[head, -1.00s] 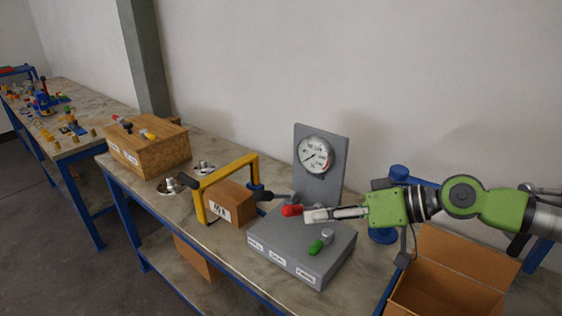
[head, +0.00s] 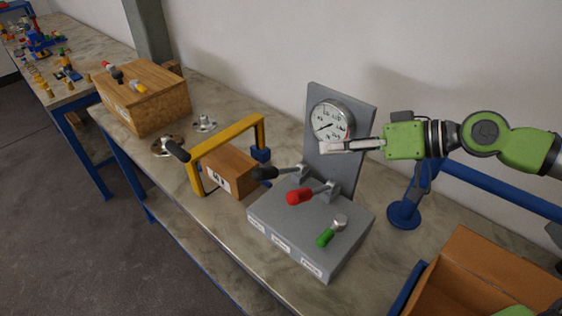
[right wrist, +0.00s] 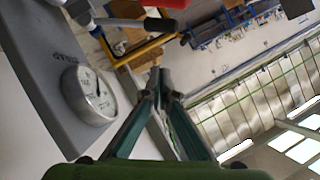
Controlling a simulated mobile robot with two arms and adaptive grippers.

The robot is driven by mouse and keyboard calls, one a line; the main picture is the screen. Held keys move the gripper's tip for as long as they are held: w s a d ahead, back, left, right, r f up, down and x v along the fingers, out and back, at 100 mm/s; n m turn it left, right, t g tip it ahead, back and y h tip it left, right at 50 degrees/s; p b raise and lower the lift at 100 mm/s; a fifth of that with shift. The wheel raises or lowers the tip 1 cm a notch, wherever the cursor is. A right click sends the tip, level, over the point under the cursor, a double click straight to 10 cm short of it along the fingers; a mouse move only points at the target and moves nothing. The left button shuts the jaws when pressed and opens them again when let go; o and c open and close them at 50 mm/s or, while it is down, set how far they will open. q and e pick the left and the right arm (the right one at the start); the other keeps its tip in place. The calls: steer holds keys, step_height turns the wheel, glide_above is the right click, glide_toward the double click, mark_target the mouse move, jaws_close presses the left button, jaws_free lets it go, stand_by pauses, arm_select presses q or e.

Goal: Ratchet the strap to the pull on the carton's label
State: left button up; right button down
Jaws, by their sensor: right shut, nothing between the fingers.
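The small brown carton (head: 228,166) sits on the bench under a yellow frame (head: 226,146) with a black grip. Its white label (head: 215,180) is too small to read. No separate strap is distinguishable. Beside it, a grey console (head: 308,228) has a black-handled lever (head: 266,173), a red-handled lever (head: 300,196) and a green-handled lever (head: 325,237). A round dial gauge (head: 332,120) stands on its back plate and shows in the right wrist view (right wrist: 90,95). My right gripper (head: 324,146) is shut and empty, in front of the gauge, above and apart from the levers. My left gripper is not in view.
A large wooden box (head: 142,96) with coloured handles on top stands at the left. Round metal flanges (head: 168,146) lie between it and the yellow frame. An open cardboard box (head: 470,275) is at the lower right, near a blue post (head: 404,213).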

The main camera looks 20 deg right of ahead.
steer(key=p, duration=0.6)
glide_above(280, 171)
steer(key=s+d, duration=0.2)
step_height(280, 171, down, 4)
arm_select(q)
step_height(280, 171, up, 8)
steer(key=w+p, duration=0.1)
steer(key=p, duration=0.1)
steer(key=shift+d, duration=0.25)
arm_select(e)
steer(key=a+f, duration=0.2)
steer(key=f, duration=0.1)
steer(key=shift+s+a+f, duration=0.15)
steer(key=shift+a+f, duration=0.05)
steer(key=shift+f, duration=0.1)
